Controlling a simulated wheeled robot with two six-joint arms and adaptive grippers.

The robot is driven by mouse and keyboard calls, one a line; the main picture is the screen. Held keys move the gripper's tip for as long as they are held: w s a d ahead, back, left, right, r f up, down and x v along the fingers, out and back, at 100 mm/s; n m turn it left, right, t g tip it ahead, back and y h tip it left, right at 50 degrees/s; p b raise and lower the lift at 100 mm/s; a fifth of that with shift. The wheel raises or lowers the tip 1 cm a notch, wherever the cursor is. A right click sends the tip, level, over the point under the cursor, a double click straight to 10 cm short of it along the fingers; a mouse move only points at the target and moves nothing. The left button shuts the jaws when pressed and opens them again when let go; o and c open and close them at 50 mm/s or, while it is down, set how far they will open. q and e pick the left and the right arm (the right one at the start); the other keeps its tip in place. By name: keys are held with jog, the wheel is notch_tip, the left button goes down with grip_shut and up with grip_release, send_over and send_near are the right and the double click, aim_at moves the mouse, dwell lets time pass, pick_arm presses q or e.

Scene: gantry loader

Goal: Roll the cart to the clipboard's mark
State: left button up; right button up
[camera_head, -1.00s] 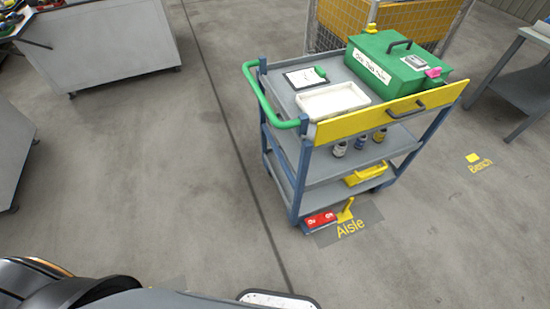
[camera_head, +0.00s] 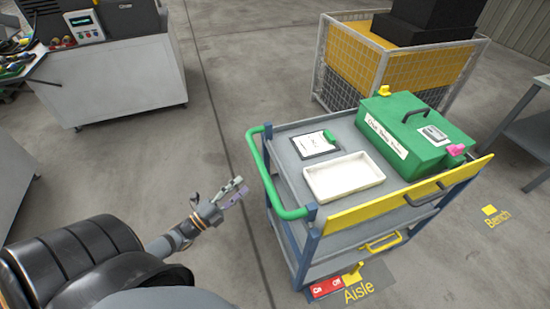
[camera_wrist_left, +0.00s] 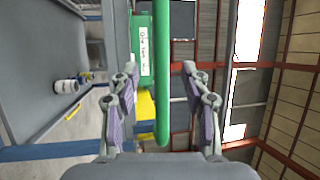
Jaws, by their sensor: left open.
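The cart (camera_head: 292,172) has blue posts, grey shelves and a green push handle (camera_head: 266,172) on its left end. It stands at the floor mark "Aisle" (camera_head: 366,290). The clipboard (camera_head: 312,145) lies on the top shelf; its writing is too small to read. A second floor mark, "Bench" (camera_head: 497,221), is to the right. My left gripper (camera_head: 236,190) is open and empty, a little left of the handle. In the left wrist view, the handle (camera_wrist_left: 162,80) runs upright in line with the gap between the open fingers (camera_wrist_left: 160,70). My right gripper is out of view.
On the cart are a white tray (camera_head: 343,177) and a green box (camera_head: 400,133). A red pedal (camera_head: 325,287) sits at its lower front. A mesh cage (camera_head: 400,70) stands behind, a grey cabinet (camera_head: 120,80) at upper left. The floor left of the cart is clear.

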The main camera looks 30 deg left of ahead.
aim_at(262, 170)
pick_arm(q)
jog(key=x, duration=1)
jog(key=shift+d+r, duration=0.1)
jog(key=shift+r, duration=0.05)
jog(key=shift+s, duration=0.1)
grip_shut()
